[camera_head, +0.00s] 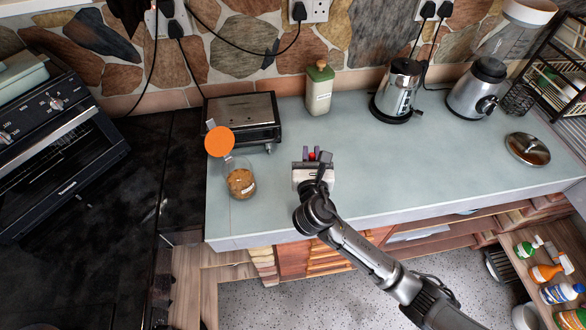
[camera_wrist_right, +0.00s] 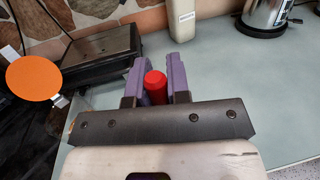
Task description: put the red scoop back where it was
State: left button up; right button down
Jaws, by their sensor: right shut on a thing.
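The red scoop (camera_head: 312,156) shows only as a small red end between the fingers of my right gripper (camera_head: 316,153). In the right wrist view the red scoop (camera_wrist_right: 155,88) is an upright red cylinder between the two purple fingers, which are shut on it. The rest of the scoop is hidden. My right gripper is over the front middle of the counter. A glass jar (camera_head: 241,184) with brown contents stands to its left, its orange lid (camera_head: 219,141) swung open. The orange lid also shows in the right wrist view (camera_wrist_right: 33,79). My left gripper is not in view.
A black and silver grill (camera_head: 243,117) stands behind the jar. A cream bottle with a green cap (camera_head: 319,90), a kettle (camera_head: 396,90) and a blender (camera_head: 477,88) line the back. A pot lid (camera_head: 527,149) lies at right. The counter (camera_head: 420,160) right of my gripper is clear.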

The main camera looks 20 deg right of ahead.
jog(key=w+a+f+b, duration=0.1)
jog(key=w+a+f, duration=0.2)
jog(key=f, duration=0.4)
jog(key=shift+w+a, duration=0.15)
jog(key=shift+w, duration=0.2)
jog(key=shift+f, duration=0.2)
jog(key=c, duration=1.1)
grip_release()
jog(key=shift+r, duration=0.1)
jog(key=v, duration=1.2)
